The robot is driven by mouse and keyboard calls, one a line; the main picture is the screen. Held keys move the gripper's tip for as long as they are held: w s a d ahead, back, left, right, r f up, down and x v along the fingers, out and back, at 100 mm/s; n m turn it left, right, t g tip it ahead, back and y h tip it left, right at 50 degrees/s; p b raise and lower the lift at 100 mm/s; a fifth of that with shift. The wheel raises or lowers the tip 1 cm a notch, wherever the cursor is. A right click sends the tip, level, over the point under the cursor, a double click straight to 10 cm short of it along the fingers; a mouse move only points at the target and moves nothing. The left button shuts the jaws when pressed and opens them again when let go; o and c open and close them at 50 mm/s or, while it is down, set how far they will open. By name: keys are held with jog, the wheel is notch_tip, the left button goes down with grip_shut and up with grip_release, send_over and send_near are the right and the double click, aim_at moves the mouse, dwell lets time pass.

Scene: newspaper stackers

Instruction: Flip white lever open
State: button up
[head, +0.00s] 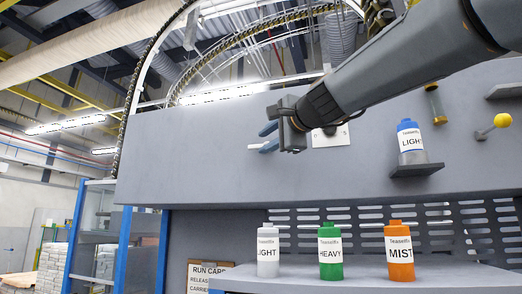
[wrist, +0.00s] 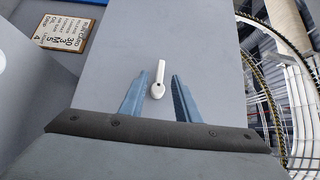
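The white lever (wrist: 160,73) shows in the wrist view as a slim bar with a rounded end, on the grey panel face. It lies between the two blue fingers of my gripper (wrist: 158,76). The fingers are apart, with a gap on both sides of the lever; I cannot tell its depth from the fingertips. In the head view my gripper (head: 267,137) is open at the grey panel, and a small white bit of the lever (head: 254,146) shows beside the lower finger.
A white plate (head: 337,137) sits behind my gripper. A blue-capped bottle (head: 411,143) stands on a small ledge to the right, near a yellow-knobbed lever (head: 502,120). White (head: 268,255), green (head: 330,255) and orange (head: 399,255) bottles stand on the lower shelf. A framed card (wrist: 65,32) hangs upper left.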

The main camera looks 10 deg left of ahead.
jog(key=shift+b+v, duration=0.35)
jog(key=shift+v, duration=1)
